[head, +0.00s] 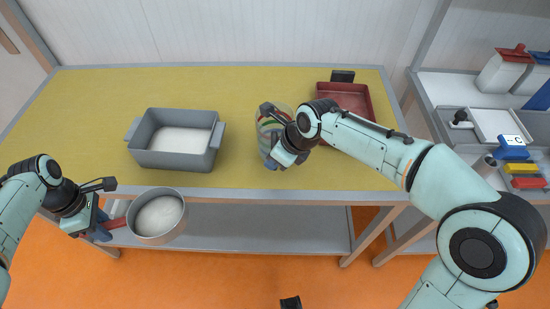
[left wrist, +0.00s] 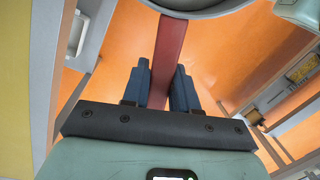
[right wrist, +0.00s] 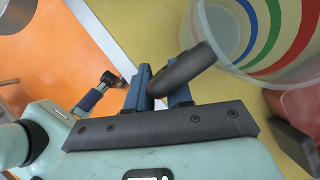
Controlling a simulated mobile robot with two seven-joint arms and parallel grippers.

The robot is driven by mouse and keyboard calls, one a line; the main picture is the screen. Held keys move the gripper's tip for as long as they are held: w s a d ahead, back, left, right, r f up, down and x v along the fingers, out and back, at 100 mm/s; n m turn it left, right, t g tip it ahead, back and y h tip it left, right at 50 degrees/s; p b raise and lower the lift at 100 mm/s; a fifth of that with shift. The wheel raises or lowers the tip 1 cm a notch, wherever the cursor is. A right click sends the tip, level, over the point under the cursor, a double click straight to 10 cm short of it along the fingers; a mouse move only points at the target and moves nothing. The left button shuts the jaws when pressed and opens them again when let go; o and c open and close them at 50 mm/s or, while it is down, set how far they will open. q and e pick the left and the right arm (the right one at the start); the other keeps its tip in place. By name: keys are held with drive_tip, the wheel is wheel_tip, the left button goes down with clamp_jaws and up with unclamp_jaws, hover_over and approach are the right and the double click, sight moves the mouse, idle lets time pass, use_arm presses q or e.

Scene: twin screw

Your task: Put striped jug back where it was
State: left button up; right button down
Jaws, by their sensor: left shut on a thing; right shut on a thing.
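The striped jug (head: 271,122) is clear with red, green and blue bands, and stands over the yellow table just left of the red tray. My right gripper (head: 271,161) is shut on its dark handle, which shows between the blue fingers in the right wrist view (right wrist: 188,68). The arm hides part of the jug, and I cannot tell whether its base touches the table. My left gripper (head: 105,229) is shut on the red handle (left wrist: 166,50) of a grey round pan (head: 152,239), held out beyond the table's front edge.
A grey two-handled baking dish (head: 182,163) sits on the yellow table (head: 80,115), left of the jug. The dark red tray (head: 369,105) lies at the right end, behind my right arm. Shelves with canisters (head: 503,70) stand at the far right. The table's left part is clear.

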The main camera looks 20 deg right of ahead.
drive_tip(key=shift+f, duration=0.1)
drive_tip(key=c, duration=1)
unclamp_jaws()
drive_tip(key=shift+r, duration=0.3)
use_arm(q)
drive_tip(key=shift+w+r+p, duration=0.2)
drive_tip(key=shift+r+p, duration=0.55)
drive_tip(key=shift+r, duration=0.15)
use_arm(e)
drive_tip(key=v, duration=1.1)
drive_tip(key=shift+s+d+r, duration=0.2)
drive_tip(key=shift+r, duration=0.05)
use_arm(q)
drive_tip(key=shift+s, duration=0.15)
use_arm(e)
drive_tip(key=shift+s, duration=0.1)
